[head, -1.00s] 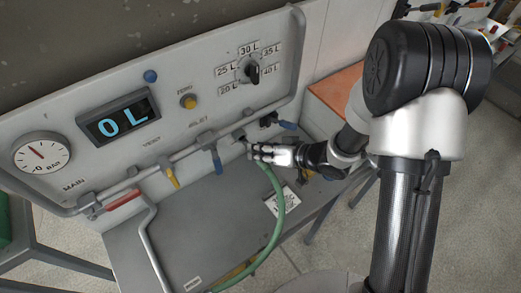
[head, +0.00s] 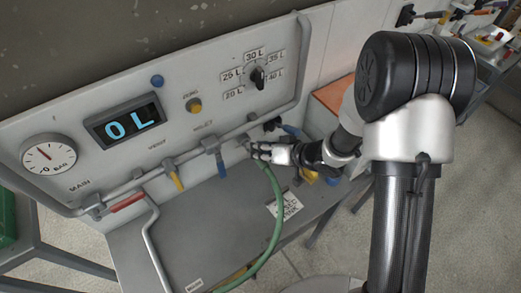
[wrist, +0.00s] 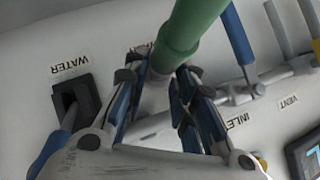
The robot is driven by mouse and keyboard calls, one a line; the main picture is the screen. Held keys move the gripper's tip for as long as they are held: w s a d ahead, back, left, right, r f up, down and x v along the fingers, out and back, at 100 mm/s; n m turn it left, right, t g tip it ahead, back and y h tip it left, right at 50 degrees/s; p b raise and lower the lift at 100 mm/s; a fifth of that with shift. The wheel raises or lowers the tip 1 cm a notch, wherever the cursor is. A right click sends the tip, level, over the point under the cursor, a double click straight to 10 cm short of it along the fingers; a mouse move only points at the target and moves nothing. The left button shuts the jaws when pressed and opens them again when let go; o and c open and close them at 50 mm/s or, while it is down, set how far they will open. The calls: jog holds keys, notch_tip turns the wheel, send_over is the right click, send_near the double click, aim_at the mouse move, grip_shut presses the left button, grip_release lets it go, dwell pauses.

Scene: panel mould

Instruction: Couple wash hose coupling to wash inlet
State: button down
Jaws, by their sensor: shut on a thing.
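My gripper (head: 254,149) is at the lower right of the panel, with its fingers closed around the coupling end of the green hose. In the wrist view the green hose (wrist: 190,30) runs up from between the fingers. A grey part of the coupling (wrist: 155,92) shows between the fingertips (wrist: 158,80). In the head view the hose (head: 272,215) hangs from my gripper in a curve over the bench. A grey fitting (head: 243,139) on the panel, likely the wash inlet, sits right by my fingertips. Whether the coupling touches or is seated on it is hidden.
A blue lever (head: 221,166) hangs left of my gripper, and the water valve's dark block (head: 272,124) is close on the right. The water valve also shows in the wrist view (wrist: 76,97). A pipe (head: 150,178) runs along the panel. The display (head: 124,125) reads 0 L.

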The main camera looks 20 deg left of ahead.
jog(key=shift+w+a, duration=0.5)
jog(key=shift+a, duration=0.05)
jog(key=c, duration=1.2)
grip_release()
jog(key=shift+c, duration=0.2)
jog(key=v, duration=1.2)
